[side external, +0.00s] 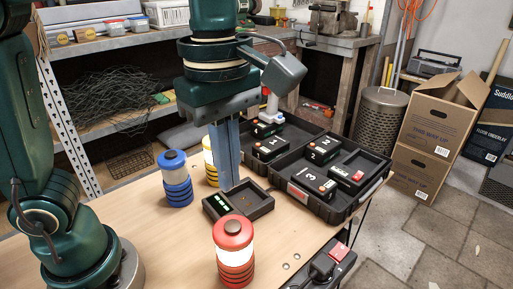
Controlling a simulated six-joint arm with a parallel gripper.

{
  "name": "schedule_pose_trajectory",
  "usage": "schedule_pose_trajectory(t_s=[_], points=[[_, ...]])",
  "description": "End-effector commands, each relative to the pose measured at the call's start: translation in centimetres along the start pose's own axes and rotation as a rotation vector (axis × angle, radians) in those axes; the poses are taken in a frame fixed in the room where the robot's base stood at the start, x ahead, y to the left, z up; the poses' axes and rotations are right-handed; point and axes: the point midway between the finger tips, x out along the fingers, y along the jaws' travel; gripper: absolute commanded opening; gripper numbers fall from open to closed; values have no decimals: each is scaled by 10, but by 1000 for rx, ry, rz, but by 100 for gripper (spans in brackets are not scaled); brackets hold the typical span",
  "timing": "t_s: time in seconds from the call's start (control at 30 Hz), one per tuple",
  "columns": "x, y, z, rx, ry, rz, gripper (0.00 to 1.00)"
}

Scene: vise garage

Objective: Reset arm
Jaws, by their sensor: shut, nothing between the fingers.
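My gripper (230,184) points straight down over the wooden table, with its grey-blue fingers together and empty. Its tips are at the back edge of a small black tray (262,208) with green lights; I cannot tell whether they touch it. A blue lantern (176,180) stands upright to the left of the fingers. A yellow lantern (209,170) stands behind them, partly hidden. A red lantern (233,254) stands in front of the tray, nearer the camera.
An open black case (318,207) with several numbered black blocks lies right of my gripper. A dark device with a red part (325,264) sits at the table's front right. The table's left front (150,235) is clear. Cardboard boxes (425,140) stand on the floor beyond.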

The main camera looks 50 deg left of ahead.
Motion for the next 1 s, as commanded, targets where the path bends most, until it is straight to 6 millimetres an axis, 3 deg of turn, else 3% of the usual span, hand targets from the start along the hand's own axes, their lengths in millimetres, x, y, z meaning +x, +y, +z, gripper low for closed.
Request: schedule_pose_trajectory(t_s=[0.17,0.27,0.4,0.6,0.8,1.0], points=[[-15,-4,-20,-74,-22,63,0],[-16,-14,-40,-27,-31,125,0],[-7,-27,-62,232,-3,233,0],[13,-39,-81,660,106,340,0],[36,-45,-89,1111,249,378,0],[48,-42,-90,1445,343,365,0]])
